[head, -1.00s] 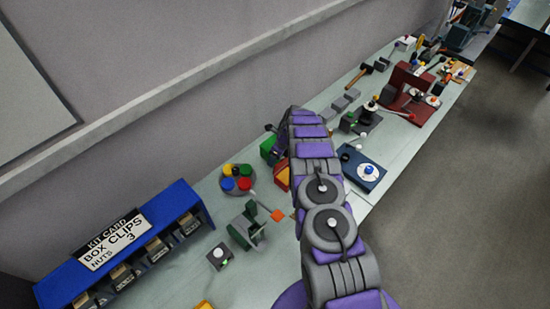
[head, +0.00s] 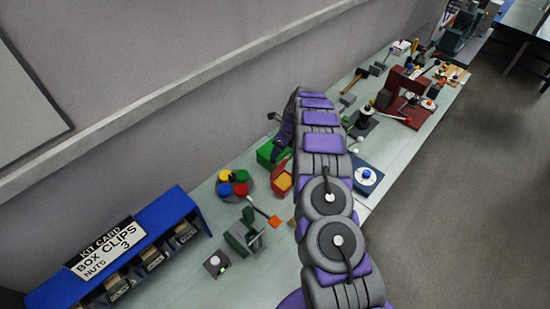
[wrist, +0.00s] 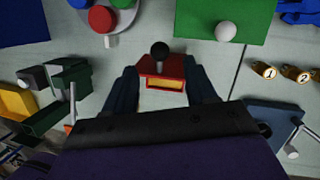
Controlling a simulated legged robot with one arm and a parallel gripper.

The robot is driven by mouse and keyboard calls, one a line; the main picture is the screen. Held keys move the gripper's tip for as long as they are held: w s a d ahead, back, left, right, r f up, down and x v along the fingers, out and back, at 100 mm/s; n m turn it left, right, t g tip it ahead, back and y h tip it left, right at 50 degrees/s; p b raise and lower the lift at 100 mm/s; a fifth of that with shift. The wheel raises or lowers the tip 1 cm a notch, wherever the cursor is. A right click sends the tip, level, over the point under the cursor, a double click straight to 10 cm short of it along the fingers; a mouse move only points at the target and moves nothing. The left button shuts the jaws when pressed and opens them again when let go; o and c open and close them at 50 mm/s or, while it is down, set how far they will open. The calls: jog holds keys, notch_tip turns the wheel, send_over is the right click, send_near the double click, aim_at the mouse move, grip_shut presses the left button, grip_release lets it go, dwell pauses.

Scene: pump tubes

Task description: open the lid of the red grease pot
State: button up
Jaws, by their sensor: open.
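The red grease pot (wrist: 172,69) is a small red box with a yellow-edged slot on its near side and a dark round knob on a short stem at its top. In the head view the red pot (head: 282,183) stands on the bench just left of my arm. My gripper (wrist: 161,76) is open in the wrist view, its two dark fingers on either side of the pot. Whether the fingers touch the pot I cannot tell. In the head view my fingers are hard to make out. The lid looks closed, though the inside is hidden.
A green block (wrist: 222,22) with a white knob stands beyond the pot. A round plate with coloured caps (head: 233,184) is to its left, and a green vise-like fixture (head: 243,233) is nearer. A blue box (head: 367,176) is to the right. Brass number tags (wrist: 276,73) lie right.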

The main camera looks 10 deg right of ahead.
jog(key=v, duration=0.7)
jog(key=shift+r+b, duration=0.25)
jog(key=shift+b, duration=0.1)
jog(key=shift+d, duration=0.15)
